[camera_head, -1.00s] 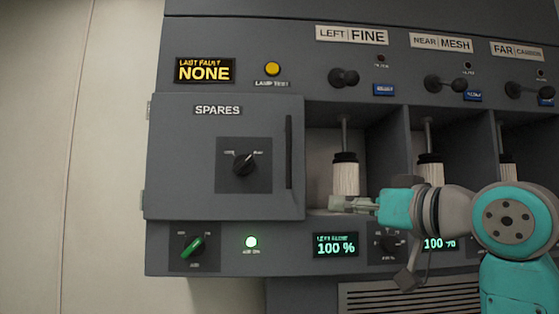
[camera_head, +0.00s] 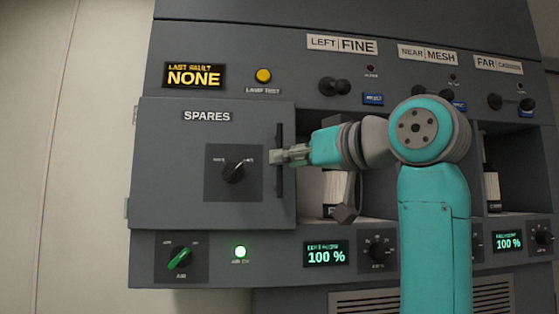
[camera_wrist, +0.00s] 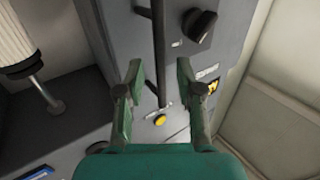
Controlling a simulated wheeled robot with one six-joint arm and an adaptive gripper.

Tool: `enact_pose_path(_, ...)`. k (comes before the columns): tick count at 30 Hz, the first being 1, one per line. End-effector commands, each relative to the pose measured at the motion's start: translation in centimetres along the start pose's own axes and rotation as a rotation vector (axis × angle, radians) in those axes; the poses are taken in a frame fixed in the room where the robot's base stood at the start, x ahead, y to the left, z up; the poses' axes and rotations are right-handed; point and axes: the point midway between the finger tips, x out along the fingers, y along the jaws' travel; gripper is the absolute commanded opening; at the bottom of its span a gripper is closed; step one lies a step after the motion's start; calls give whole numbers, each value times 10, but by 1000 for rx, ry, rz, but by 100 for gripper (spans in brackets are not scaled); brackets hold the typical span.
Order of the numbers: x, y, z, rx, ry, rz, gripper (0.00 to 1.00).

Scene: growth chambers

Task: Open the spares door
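The grey spares door (camera_head: 160,165) carries a "SPARES" label and looks shut in the head view. Its black vertical bar handle (camera_head: 279,135) runs along the door's right side. A black rotary knob (camera_head: 233,172) sits left of the handle, its pointer toward the upper right. My gripper (camera_head: 276,157) is at the middle of the handle, reaching in from the right. In the wrist view, my gripper (camera_wrist: 160,68) has its fingers apart, and the handle (camera_wrist: 159,40) runs between them in the picture. I cannot tell whether they touch it. The knob also shows there (camera_wrist: 202,25).
Right of the door are open bays with white filter cartridges (camera_wrist: 15,40), partly hidden by my arm. Below are a green-handled switch (camera_head: 180,257) and a lit "100 %" display (camera_head: 326,254). A yellow lamp-test button (camera_head: 263,76) sits above. Plain wall (camera_head: 70,150) lies to the left.

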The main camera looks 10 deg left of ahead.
Motion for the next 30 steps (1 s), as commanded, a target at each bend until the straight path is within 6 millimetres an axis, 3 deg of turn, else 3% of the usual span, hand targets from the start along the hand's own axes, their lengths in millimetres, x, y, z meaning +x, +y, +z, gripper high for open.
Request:
enact_pose_path(7, 26, 0, 0, 0, 0, -1, 36)
enact_pose_path(18, 31, 0, 0, -1, 1, 0, 36)
enact_pose_path(22, 30, 0, 0, -1, 1, 0, 4)
enact_pose_path(23, 30, 0, 0, -1, 1, 0, 0)
enact_pose_path(30, 30, 0, 0, -1, 1, 0, 0)
